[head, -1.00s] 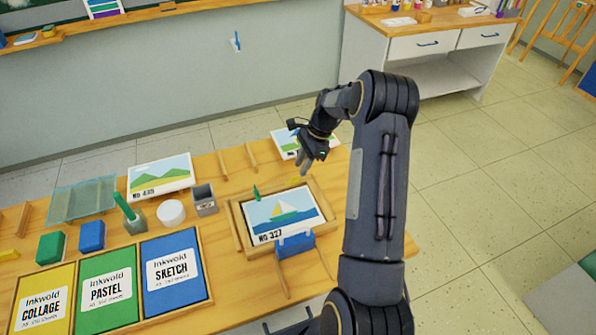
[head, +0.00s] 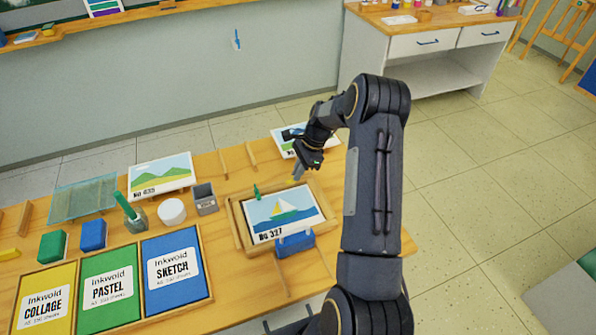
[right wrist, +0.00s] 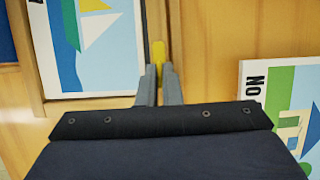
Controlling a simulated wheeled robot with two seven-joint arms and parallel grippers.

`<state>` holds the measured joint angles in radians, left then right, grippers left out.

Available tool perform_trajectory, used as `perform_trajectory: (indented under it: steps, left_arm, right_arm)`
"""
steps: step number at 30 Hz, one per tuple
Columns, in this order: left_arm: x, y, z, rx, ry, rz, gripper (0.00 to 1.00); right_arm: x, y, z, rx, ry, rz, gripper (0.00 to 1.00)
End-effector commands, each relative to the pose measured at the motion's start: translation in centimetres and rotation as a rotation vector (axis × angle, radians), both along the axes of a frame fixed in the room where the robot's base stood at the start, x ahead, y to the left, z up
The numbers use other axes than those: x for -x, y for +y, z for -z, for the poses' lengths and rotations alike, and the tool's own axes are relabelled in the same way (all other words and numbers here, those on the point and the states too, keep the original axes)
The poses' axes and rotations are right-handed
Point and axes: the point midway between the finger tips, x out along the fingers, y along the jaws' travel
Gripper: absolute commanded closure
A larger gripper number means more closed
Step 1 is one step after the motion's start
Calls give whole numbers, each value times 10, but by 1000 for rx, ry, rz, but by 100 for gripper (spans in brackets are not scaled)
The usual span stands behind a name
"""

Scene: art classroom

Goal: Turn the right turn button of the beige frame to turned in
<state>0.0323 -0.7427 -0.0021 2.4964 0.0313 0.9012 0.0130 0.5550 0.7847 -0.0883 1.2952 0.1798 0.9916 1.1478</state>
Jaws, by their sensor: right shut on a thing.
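The beige frame (head: 236,222) lies on the table around a sailboat picture (head: 284,212) marked No 327. A green turn button (head: 257,191) sits at its far left edge. My right gripper (head: 298,173) is over the frame's far right edge. In the right wrist view its fingers (right wrist: 158,82) are shut on the yellow turn button (right wrist: 158,52), beside the frame's wooden edge (right wrist: 154,20). The fingers hide part of the button, and its exact angle is hard to tell. My left gripper is not in view.
A blue item (head: 295,243) stands at the frame's front edge. Another picture (right wrist: 285,95) lies near the gripper.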

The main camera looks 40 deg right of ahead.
Motion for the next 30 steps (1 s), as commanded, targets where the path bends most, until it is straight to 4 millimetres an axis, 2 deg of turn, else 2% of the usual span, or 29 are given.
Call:
perform_trajectory:
  steps: [11, 30]
  left_arm:
    - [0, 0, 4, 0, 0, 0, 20]
    - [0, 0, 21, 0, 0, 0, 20]
  right_arm:
    - [-1, 0, 0, 0, -1, -95, 100]
    - [-5, 0, 1, 0, -1, -662, 100]
